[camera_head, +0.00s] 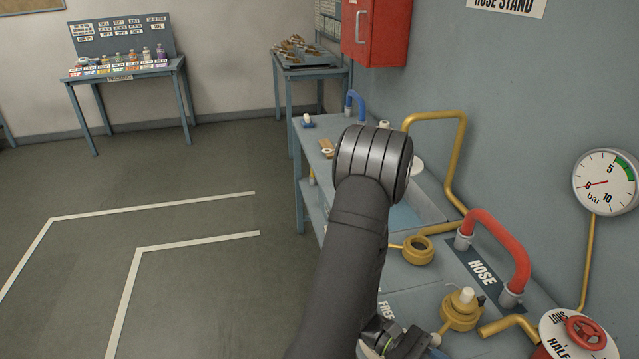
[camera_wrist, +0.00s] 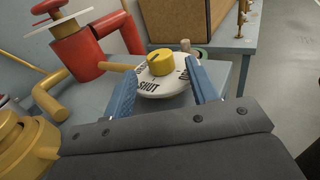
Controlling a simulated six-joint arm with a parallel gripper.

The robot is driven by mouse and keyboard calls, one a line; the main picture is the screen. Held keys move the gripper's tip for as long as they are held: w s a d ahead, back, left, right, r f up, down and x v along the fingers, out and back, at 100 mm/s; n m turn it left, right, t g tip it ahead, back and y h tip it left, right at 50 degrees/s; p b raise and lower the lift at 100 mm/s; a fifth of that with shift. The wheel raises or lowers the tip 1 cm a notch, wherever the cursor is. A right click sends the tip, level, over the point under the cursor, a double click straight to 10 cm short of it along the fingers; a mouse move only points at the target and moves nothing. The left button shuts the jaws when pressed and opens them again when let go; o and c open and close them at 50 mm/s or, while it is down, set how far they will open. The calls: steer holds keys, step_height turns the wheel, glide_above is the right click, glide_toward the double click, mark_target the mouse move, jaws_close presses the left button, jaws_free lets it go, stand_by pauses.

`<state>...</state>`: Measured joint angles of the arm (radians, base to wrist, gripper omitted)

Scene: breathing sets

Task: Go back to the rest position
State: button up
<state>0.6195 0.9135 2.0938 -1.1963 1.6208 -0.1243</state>
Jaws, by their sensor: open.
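My gripper (camera_wrist: 160,68) is open in the wrist view, its two blue fingers apart with nothing held between them. Beyond and between the fingertips is a white round dial (camera_wrist: 150,88) marked SHUT, with a yellow knob (camera_wrist: 161,62) on top. Whether the fingers touch the dial cannot be told. In the head view my dark arm runs from the bottom centre up over the bench, and its wrist end is cut off at the bottom edge, so the fingers do not show there.
The bench carries a red hose handle (camera_head: 508,245), a yellow valve (camera_head: 461,309), a yellow ring (camera_head: 418,250) and a red handwheel (camera_head: 586,334). A gauge (camera_head: 605,182) and red cabinet (camera_head: 376,32) hang on the wall. In the wrist view, a red valve body (camera_wrist: 85,50) stands left. The floor at left is clear.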

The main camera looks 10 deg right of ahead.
steer(key=v, duration=1.2)
steer(key=x, duration=1.7)
steer(key=shift+n+t+h, duration=0.3)
steer(key=shift+n+h, duration=0.1)
steer(key=shift+h, duration=0.1)
steer(key=shift+a+n+t+h, duration=0.1)
steer(key=shift+n+t+h, duration=0.2)
steer(key=shift+h, duration=0.1)
steer(key=v, duration=1.6)
steer(key=x, duration=1.3)
steer(key=shift+s+d, duration=0.25)
steer(key=shift+d, duration=0.05)
steer(key=shift+w, duration=0.1)
